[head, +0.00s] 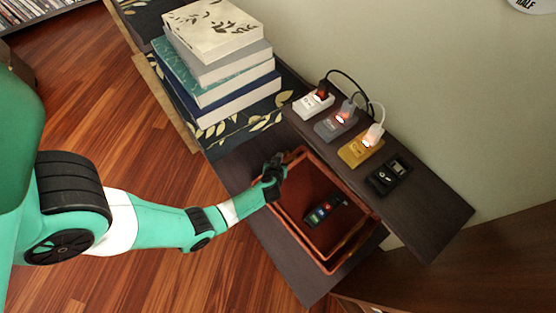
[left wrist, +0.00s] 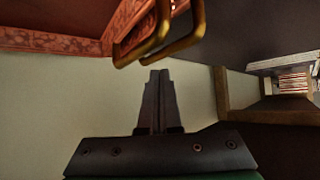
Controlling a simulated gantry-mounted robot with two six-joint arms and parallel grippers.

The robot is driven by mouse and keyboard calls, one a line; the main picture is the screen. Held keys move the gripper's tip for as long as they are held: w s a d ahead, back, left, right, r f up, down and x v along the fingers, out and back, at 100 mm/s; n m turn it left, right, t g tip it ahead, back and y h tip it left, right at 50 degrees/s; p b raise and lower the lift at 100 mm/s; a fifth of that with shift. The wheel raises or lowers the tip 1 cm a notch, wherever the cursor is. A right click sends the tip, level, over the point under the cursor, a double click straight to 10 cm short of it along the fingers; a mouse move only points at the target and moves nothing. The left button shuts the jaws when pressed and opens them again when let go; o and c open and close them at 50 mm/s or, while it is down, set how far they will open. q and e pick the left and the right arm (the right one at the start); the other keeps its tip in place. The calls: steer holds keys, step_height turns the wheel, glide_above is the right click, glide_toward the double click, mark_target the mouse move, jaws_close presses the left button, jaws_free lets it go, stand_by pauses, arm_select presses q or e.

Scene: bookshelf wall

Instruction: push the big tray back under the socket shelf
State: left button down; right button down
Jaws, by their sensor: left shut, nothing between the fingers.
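The big tray (head: 298,183) is reddish-brown with raised walls. It sits on a dark lower board, beside and below the front edge of the socket shelf (head: 425,215), mostly in the open from above. A dark phone-like device (head: 325,210) with a lit, coloured screen lies in it. My left gripper (head: 275,166) is shut and empty at the tray's upper-left corner; I cannot tell if it touches. In the left wrist view its closed fingers (left wrist: 158,98) are just below a brass-coloured looped handle (left wrist: 165,38), with a reddish wall (left wrist: 50,38) behind. My right gripper is out of view.
The socket shelf carries white (head: 313,105), grey (head: 336,124) and yellow (head: 360,150) socket blocks with plugs and cables, plus a black one (head: 389,176). A stack of books (head: 218,65) stands beyond the tray. The lower board (head: 282,262) is bare in front of the tray.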

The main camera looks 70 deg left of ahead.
arm_select(q)
steer(key=s+d+p, duration=0.5)
steer(key=d+p, duration=0.1)
steer(key=d, duration=0.4)
steer(key=shift+s+d+r, duration=0.15)
steer(key=shift+d+r, duration=0.1)
steer(key=shift+d, duration=0.05)
